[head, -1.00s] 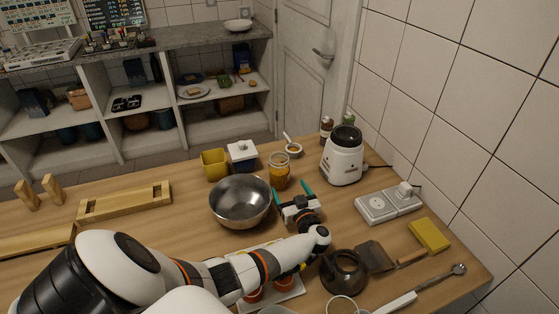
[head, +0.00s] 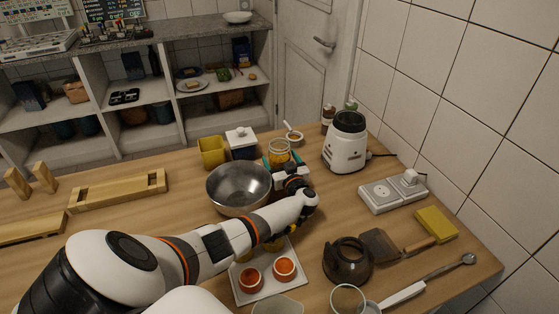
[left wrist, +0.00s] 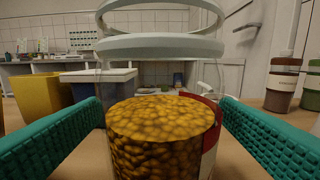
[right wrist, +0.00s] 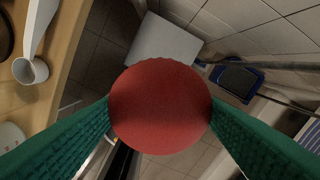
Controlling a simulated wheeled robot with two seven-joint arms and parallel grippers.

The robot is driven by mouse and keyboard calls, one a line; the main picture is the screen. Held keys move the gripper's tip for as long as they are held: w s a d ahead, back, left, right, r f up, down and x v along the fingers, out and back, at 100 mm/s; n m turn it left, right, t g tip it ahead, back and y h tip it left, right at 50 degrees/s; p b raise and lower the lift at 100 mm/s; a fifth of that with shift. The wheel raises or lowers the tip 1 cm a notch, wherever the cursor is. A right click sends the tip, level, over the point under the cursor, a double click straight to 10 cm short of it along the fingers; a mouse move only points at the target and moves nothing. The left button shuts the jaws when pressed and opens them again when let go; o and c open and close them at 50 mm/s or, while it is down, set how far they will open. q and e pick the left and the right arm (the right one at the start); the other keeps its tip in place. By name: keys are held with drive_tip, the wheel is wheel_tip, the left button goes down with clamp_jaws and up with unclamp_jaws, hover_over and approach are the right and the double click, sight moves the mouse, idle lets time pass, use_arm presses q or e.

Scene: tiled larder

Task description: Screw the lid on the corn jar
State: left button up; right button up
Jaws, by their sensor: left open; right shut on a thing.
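The corn jar (head: 279,149) stands upright on the table behind the metal bowl. It is clear glass filled with yellow corn, with its mouth uncovered; it fills the middle of the left wrist view (left wrist: 160,135). My left gripper (head: 281,163) is open, its green fingers on either side of the jar; in the left wrist view gaps show beside the glass. The lid (right wrist: 160,105), a round red disc, is held between the green fingers of my right gripper (right wrist: 160,112), above the floor past the table edge. My right gripper is outside the head view.
A metal bowl (head: 230,196) stands close left of my left gripper. A yellow tub (head: 211,153) and a white-lidded box (head: 241,143) are left of the jar, a small bowl (head: 293,136) behind it. A white grinder (head: 343,150) stands right.

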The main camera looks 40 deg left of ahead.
use_arm(q)
drive_tip(key=shift+w+a+f+b, duration=0.15)
drive_tip(key=shift+w+a+b, duration=0.2)
drive_tip(key=shift+a, duration=0.2)
drive_tip(key=shift+w+a+f+b, duration=0.2)
drive_tip(key=shift+a+b, duration=0.15)
drive_tip(key=shift+a, duration=0.15)
use_arm(e)
wheel_tip(320, 180, down, 3)
drive_tip(key=shift+r, duration=0.2)
use_arm(q)
drive_tip(key=shift+w+a+r, duration=0.2)
drive_tip(key=shift+a+r, duration=0.05)
drive_tip(key=shift+a, duration=0.1)
use_arm(e)
drive_tip(key=shift+f, duration=0.15)
use_arm(q)
drive_tip(key=shift+c, duration=0.2)
drive_tip(key=shift+r, duration=0.1)
drive_tip(key=c, duration=1.4)
wheel_tip(320, 180, up, 10)
drive_tip(key=p, duration=0.2)
use_arm(e)
wheel_tip(320, 180, up, 3)
drive_tip(key=shift+f, duration=0.2)
